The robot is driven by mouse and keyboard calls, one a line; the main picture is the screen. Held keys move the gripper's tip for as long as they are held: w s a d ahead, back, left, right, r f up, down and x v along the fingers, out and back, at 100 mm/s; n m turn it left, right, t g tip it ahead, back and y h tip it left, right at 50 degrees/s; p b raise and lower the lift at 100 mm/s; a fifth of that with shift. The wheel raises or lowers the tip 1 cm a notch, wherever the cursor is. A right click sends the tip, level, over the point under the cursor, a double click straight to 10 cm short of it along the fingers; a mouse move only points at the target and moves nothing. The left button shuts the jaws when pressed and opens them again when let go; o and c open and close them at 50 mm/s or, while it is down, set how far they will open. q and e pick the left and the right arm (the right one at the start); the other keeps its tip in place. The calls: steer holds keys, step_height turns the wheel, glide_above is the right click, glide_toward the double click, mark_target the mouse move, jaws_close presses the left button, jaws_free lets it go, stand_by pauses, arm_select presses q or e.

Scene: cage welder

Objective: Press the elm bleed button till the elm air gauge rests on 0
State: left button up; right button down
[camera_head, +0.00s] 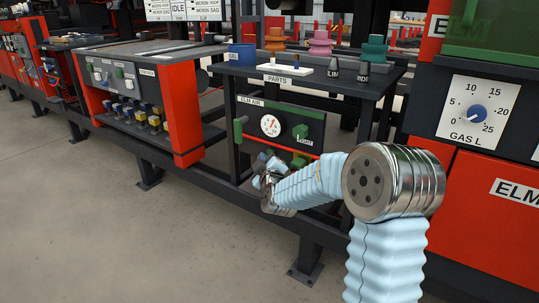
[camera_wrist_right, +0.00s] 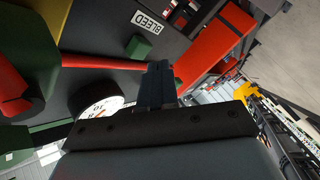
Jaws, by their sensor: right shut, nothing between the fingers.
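The elm air gauge (camera_head: 270,125) is a white dial on the green-edged ELM AIR panel in the head view. Its needle looks off to one side, but the figure is too small to read. In the right wrist view the gauge (camera_wrist_right: 98,108) is partly covered by my gripper. A small dark green bleed button (camera_wrist_right: 138,45) sits beside an upside-down BLEED label. In the head view I cannot pick it out around my gripper. My right gripper (camera_head: 266,163) is below the gauge. Its shut, empty fingers (camera_wrist_right: 157,82) appear apart from the button. My left gripper is out of view.
A green LIGHT knob (camera_head: 300,132) is right of the gauge. A red bar (camera_wrist_right: 100,62) runs between gauge and bleed button. The parts shelf (camera_head: 235,68) overhangs the panel. A red cabinet with the GAS L dial (camera_head: 478,115) stands at right. Floor at left is clear.

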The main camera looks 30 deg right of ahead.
stand_by(0.6)
steer(key=shift+w+d, duration=0.15)
steer(key=shift+d, duration=0.25)
steer(key=shift+w+d, duration=0.2)
steer(key=shift+d, duration=0.25)
stand_by(0.8)
steer(key=shift+a, duration=0.1)
steer(key=shift+s+a, duration=0.4)
steer(key=shift+a, duration=0.35)
steer(key=a, duration=0.1)
steer(key=s+a, duration=0.1)
steer(key=a, duration=0.1)
steer(key=s+a+p, duration=0.1)
steer(key=shift+a, duration=0.3)
stand_by(0.7)
